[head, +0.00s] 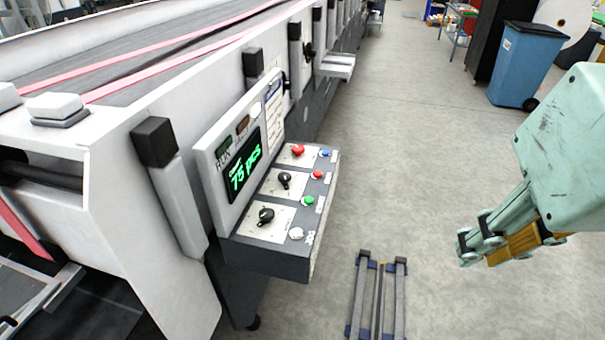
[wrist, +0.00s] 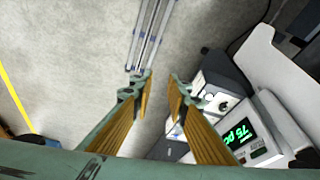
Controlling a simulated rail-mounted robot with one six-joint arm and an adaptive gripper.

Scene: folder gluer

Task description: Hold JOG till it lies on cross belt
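The control panel (head: 275,215) of the folder gluer sits left of centre in the head view. It carries a white button (head: 296,234), a green button (head: 308,201), a small red button (head: 317,174), a blue button (head: 324,154), a red mushroom button (head: 298,150) and two black knobs. Its labels are too small to read, so I cannot tell which is JOG. Its display (head: 243,172) reads 75 pcs. My gripper (head: 468,248) is right of the panel, apart from it. In the wrist view my gripper (wrist: 157,88) has its fingers apart with nothing between them. I cannot make out the cross belt.
Pink belts (head: 180,44) run along the machine top. A floor rail (head: 378,300) lies below the panel, on the grey floor. A blue bin (head: 527,66) stands at the back right.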

